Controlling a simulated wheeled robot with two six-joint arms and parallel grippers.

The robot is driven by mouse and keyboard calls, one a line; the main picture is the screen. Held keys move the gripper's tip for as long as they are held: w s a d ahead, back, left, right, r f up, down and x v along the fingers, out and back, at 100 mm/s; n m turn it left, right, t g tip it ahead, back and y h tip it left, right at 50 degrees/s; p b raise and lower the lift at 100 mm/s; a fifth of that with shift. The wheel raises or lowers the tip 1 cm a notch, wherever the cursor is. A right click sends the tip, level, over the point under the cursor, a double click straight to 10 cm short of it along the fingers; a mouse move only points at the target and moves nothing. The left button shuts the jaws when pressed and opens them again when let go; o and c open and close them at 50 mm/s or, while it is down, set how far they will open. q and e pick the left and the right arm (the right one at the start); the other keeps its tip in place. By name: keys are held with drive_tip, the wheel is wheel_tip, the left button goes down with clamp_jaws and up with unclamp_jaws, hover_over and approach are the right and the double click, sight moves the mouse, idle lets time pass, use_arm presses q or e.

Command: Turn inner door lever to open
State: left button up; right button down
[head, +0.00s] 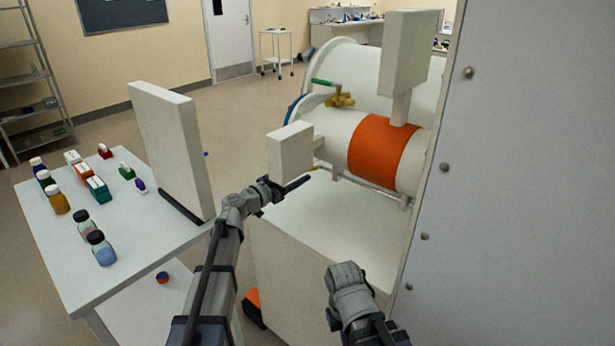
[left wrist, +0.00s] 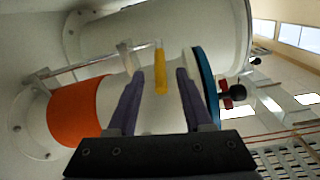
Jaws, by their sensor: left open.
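A yellow lever (left wrist: 161,72) stands up in the left wrist view, in front of the white cylinder. I take it for the inner door lever. In the head view only a small yellow-orange tip (head: 312,169) shows near my fingers. My left gripper (head: 301,181) is open, its dark purple fingers one on each side of the lever in the left wrist view (left wrist: 159,76). I see a gap on both sides, and contact is not visible. A white box on the cylinder's front hides part of this area in the head view. My right arm ends low in the head view; its fingers do not show.
The white cylinder has an orange band (head: 383,152). A green-handled brass valve (head: 340,98) sits on another cylinder behind. A blue-rimmed disc (left wrist: 203,82) and a black knob (left wrist: 237,90) are right of my fingers. A white table (head: 75,265) with bottles and boxes stands left.

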use_arm(q)
drive_tip(key=shift+w, duration=0.1)
drive_tip(key=x, duration=0.7)
drive_tip(key=shift+w+d+r, duration=0.1)
drive_tip(key=shift+w+d, duration=0.1)
drive_tip(key=shift+d, duration=0.1)
clamp_jaws()
idle(1.3)
